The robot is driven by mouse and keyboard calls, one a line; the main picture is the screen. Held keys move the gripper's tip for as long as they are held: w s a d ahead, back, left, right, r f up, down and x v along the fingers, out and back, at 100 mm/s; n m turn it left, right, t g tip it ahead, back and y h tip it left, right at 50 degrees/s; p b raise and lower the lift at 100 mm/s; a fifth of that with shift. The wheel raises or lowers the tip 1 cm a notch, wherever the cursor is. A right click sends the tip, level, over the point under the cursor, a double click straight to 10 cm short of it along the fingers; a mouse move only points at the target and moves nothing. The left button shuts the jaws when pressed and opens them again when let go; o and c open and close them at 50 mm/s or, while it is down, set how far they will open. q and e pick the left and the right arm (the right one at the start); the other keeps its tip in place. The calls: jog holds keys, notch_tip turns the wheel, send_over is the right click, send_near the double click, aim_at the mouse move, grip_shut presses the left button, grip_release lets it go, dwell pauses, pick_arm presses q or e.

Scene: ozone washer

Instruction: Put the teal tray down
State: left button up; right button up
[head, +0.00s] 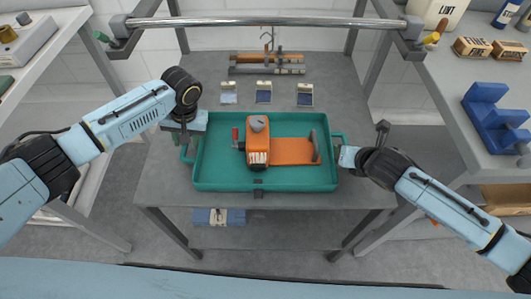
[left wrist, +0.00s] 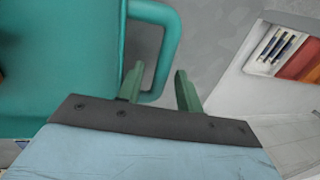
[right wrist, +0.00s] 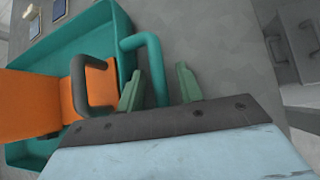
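The teal tray (head: 215,182) appears to rest flat on the grey table, with an orange device (head: 290,151) in it. It also shows in the left wrist view (left wrist: 60,60) and the right wrist view (right wrist: 113,30). My left gripper (head: 187,143) is at the tray's left handle (left wrist: 165,50). Its fingers (left wrist: 158,85) are apart, with part of the handle bar seen between them. My right gripper (head: 340,157) is at the right handle (right wrist: 153,55). Its fingers (right wrist: 158,85) are also apart, with a gap beside the bar. The fingertips are too small to make out in the head view.
Several small packets (head: 264,93) and a rack with a metal bar (head: 267,70) stand behind the tray. A horizontal rail (head: 265,21) crosses above. Side shelves hold a blue block (head: 490,115) at right and a pale box (head: 22,40) at left.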

pick_arm(q)
notch_tip(320, 180, up, 11)
jog(key=d, duration=0.2)
pick_arm(e)
jog(key=v, duration=1.2)
pick_arm(q)
jog(key=shift+w+d, duration=0.1)
